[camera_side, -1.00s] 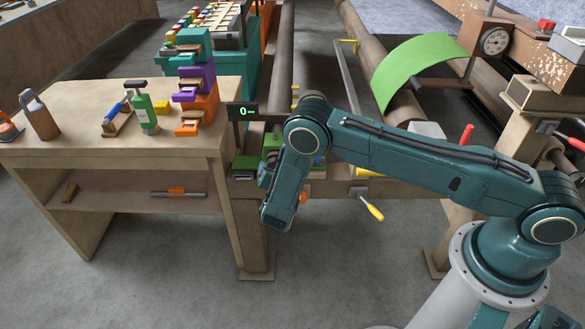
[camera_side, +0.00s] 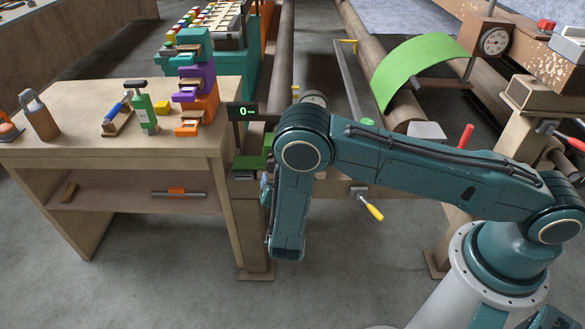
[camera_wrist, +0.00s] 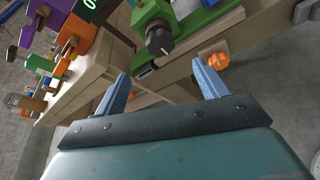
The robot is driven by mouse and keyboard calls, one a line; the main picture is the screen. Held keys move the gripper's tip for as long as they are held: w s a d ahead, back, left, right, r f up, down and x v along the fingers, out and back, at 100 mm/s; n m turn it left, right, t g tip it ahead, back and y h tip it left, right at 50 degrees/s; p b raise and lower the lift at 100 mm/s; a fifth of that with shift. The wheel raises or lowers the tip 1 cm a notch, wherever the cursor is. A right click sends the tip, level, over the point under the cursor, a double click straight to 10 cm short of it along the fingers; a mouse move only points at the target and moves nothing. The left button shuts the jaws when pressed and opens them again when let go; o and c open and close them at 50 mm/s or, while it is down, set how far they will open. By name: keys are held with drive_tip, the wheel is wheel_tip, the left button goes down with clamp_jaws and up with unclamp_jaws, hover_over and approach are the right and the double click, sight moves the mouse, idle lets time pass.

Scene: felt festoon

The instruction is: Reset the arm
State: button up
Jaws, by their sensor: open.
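My gripper (camera_wrist: 160,85) shows in the wrist view with two blue fingers spread apart and nothing between them. In the side view the teal arm is bent at the elbow, with its forearm hanging down in front of the wooden frame's near end. The gripper itself is mostly hidden there behind the forearm. Beyond the fingers in the wrist view is a green device with a dark knob (camera_wrist: 159,41), mounted on a wooden beam. An orange knob (camera_wrist: 214,56) sits just past the right finger, apart from it as far as I can tell.
A yellow-handled lever (camera_side: 371,209) sticks out below the frame.

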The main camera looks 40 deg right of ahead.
drive_tip(key=shift+r, duration=0.1)
drive_tip(key=s+d+r+m+g+y, duration=0.1)
drive_tip(key=s+d+r+m+g, duration=0.15)
drive_tip(key=r+m, duration=0.4)
drive_tip(key=s+d+r+m+g+y, duration=0.1)
drive_tip(key=s+d+r+m+g, duration=0.2)
drive_tip(key=r, duration=0.6)
drive_tip(key=s+d+r+m+g, duration=0.1)
drive_tip(key=s+d+r+m, duration=0.15)
drive_tip(key=r+m, duration=0.45)
drive_tip(key=s+r+m+y, duration=0.3)
drive_tip(key=s+r, duration=0.3)
drive_tip(key=s, duration=0.6)
drive_tip(key=s+r+m+y, duration=0.3)
drive_tip(key=s+r, duration=0.3)
drive_tip(key=s, duration=0.6)
drive_tip(key=shift+a+m+t, duration=0.2)
drive_tip(key=shift+m+t, duration=0.15)
drive_tip(key=shift+m, duration=0.2)
drive_tip(key=shift+w+r, duration=0.1)
drive_tip(key=shift+r, duration=0.05)
